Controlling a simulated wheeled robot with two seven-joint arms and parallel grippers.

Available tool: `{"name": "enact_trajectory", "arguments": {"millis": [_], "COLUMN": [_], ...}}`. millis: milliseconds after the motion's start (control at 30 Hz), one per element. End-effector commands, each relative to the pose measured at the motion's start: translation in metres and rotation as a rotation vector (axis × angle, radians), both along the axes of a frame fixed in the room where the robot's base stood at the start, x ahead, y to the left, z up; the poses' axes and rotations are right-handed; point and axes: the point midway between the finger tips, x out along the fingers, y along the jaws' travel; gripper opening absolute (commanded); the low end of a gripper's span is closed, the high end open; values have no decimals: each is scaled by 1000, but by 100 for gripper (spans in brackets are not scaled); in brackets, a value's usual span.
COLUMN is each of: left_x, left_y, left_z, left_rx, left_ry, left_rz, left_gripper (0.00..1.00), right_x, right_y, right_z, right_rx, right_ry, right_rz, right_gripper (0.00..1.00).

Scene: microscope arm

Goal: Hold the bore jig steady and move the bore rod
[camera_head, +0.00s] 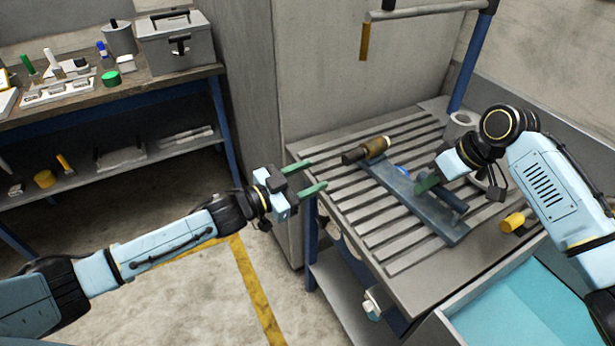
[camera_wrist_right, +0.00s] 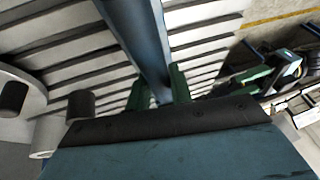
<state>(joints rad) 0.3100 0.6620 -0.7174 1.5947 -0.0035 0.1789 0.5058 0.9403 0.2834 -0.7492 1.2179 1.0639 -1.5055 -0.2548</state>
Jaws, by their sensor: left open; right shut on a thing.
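A long blue-grey piece (camera_head: 398,187), which looks like the bore jig, lies slantwise on the slatted bench. A short cylinder with a brown body and dark end (camera_head: 366,150), perhaps the bore rod, lies at its far left end. My right gripper (camera_head: 427,183) is shut on the blue-grey piece near its middle. In the right wrist view its green fingers (camera_wrist_right: 158,92) stand on both sides of the blue bar (camera_wrist_right: 140,35). My left gripper (camera_head: 316,176) is open and empty at the bench's left edge, its fingers pointing toward the bench, apart from the cylinder.
The slatted bench (camera_head: 365,215) has bare room left of the blue-grey piece. A yellow-ended object (camera_head: 513,222) lies at its right. A light-blue open bin (camera_head: 530,310) stands in front. A shelf with a grey toolbox (camera_head: 176,45) stands at the back left.

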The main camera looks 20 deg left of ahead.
Motion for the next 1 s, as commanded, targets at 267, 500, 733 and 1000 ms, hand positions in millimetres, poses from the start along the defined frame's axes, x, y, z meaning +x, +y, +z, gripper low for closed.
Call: {"name": "enact_trajectory", "arguments": {"millis": [267, 500, 733, 1000], "left_x": [0, 0, 1, 1], "left_y": [0, 0, 0, 0], "left_z": [0, 0, 0, 0], "left_rx": [0, 0, 0, -1], "left_ry": [0, 0, 0, -1], "left_rz": [0, 0, 0, 0], "left_gripper": [49, 49, 49, 49], "right_x": [1, 1, 0, -3], "right_y": [0, 0, 0, -15], "right_z": [2, 1, 1, 33], "right_rx": [2, 1, 0, 1], "right_ry": [-4, -2, -1, -5], "right_rz": [0, -1, -1, 0], "right_gripper": [0, 47, 47, 47]}}
